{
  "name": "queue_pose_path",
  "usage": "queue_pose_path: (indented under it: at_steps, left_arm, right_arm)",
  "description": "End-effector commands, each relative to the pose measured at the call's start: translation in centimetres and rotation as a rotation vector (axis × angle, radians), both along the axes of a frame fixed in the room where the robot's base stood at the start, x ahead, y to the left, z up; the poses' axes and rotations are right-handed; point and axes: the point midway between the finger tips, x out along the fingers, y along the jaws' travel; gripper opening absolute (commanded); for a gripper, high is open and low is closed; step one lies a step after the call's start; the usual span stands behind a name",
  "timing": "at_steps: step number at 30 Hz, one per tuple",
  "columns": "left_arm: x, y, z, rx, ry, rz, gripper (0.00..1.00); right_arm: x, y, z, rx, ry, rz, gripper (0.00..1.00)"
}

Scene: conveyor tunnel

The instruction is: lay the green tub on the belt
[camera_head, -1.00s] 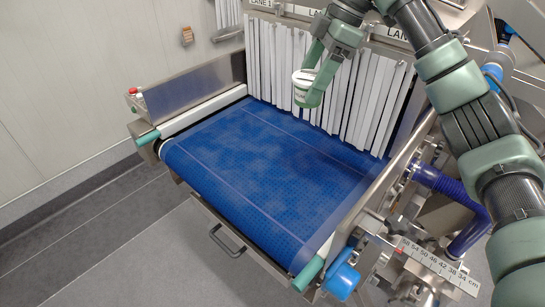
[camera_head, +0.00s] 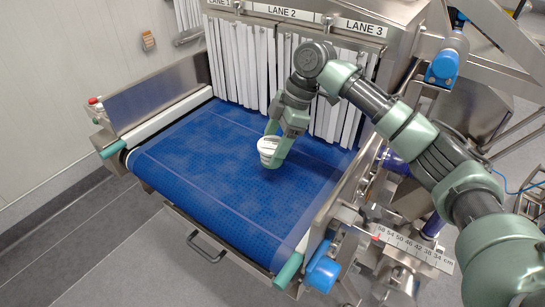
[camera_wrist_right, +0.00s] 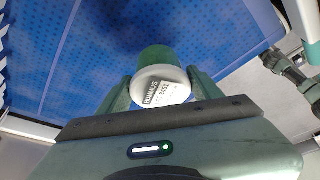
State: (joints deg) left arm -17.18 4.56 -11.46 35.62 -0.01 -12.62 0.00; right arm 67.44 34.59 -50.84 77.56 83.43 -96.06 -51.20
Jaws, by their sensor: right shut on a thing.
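The green tub (camera_head: 267,157) has a white lid and is in my right gripper (camera_head: 271,150), over the middle of the blue belt (camera_head: 190,165). In the right wrist view the tub (camera_wrist_right: 155,58) sits between the two fingers of the gripper (camera_wrist_right: 158,88), its white, labelled lid facing the camera and its green body beyond. The blue belt (camera_wrist_right: 75,45) fills the background there. The tub appears tilted in the head view. I cannot tell whether it touches the belt. My left gripper is not in view.
White strip curtains (camera_head: 238,62) hang at the back of the belt under signs for LANE 1, LANE 2 and LANE 3. Metal side guards (camera_head: 165,92) edge the belt. A ruler (camera_head: 405,247) and blue knob (camera_head: 322,272) are at the right. The belt's front is clear.

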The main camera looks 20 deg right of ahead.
Motion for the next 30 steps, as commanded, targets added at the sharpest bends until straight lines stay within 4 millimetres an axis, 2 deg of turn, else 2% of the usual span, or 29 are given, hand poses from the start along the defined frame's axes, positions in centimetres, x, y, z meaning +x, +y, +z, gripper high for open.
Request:
queue_pose_path:
  at_steps: [4, 12, 23, 24, 26, 30]
  left_arm:
    - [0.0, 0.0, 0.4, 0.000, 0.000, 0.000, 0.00]
    - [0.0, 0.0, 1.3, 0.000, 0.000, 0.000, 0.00]
    - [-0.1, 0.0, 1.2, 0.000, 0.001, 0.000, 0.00]
    - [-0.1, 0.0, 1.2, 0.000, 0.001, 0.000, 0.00]
    - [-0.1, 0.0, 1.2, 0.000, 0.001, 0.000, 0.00]
    - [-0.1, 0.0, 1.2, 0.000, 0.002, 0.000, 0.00]
  right_arm:
    - [0.0, 0.0, -1.1, -0.001, 0.000, -0.001, 0.00]
    - [0.0, 0.0, -4.6, 0.000, 0.000, -0.001, 0.00]
    - [0.0, 0.0, -5.1, 0.000, -0.001, 0.000, 0.00]
    - [0.0, 0.0, -5.2, -0.001, 0.000, 0.000, 0.70]
    - [0.0, 0.0, -5.1, -0.001, -0.001, 0.000, 0.86]
    - [0.0, 0.0, -5.1, -0.001, 0.000, 0.000, 0.86]
